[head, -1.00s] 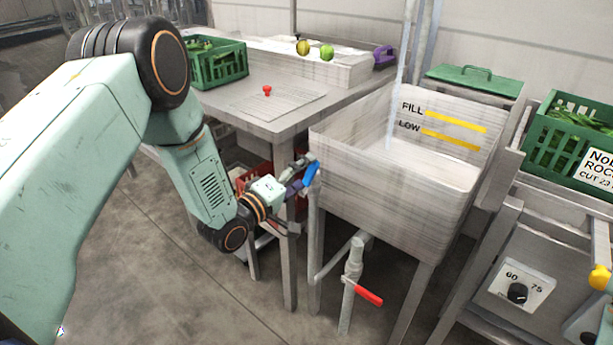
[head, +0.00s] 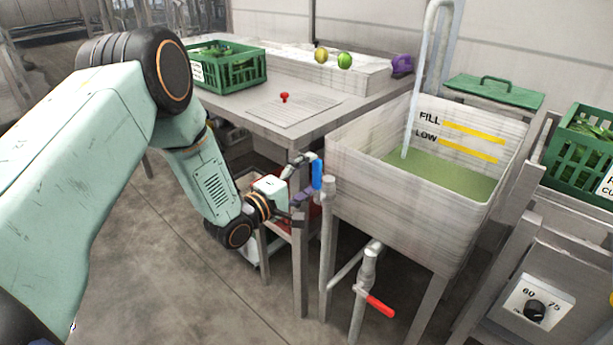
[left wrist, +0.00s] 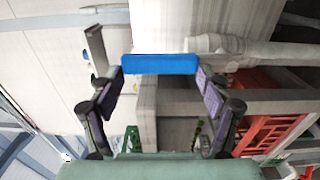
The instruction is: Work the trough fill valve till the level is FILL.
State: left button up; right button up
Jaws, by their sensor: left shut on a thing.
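The blue fill valve handle (head: 317,174) stands nearly upright at the trough's left corner, on a grey pipe (head: 327,215). My left gripper (head: 311,177) is shut on it. In the left wrist view the blue handle (left wrist: 160,64) lies across between the two fingertips. The pale trough (head: 385,195) holds greenish water (head: 452,180). Its surface sits a little below the lower yellow line, marked LOW (head: 470,151); the FILL line (head: 474,132) is above it. A thin spout or stream (head: 412,115) comes down into the water. My right gripper is not in view.
A red-handled valve (head: 380,306) is on the pipe below the trough. Left of it stands a table with a green crate (head: 240,70) and a red knob (head: 284,97). A dial panel (head: 537,303) and another green crate (head: 575,160) are at the right.

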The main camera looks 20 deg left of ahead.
pick_arm(q)
jog(key=shift+w+d+r, duration=0.1)
jog(key=shift+w+r, duration=0.15)
jog(key=shift+r, duration=0.2)
jog(key=o, duration=1.4)
jog(key=shift+c, duration=0.2)
jog(key=o, duration=0.3)
jog(key=shift+w+d+f, duration=0.1)
jog(key=shift+w+f, duration=0.1)
jog(key=shift+f, duration=0.15)
jog(key=shift+o, duration=0.2)
jog(key=v, duration=1.2)
jog(key=shift+s, duration=0.2)
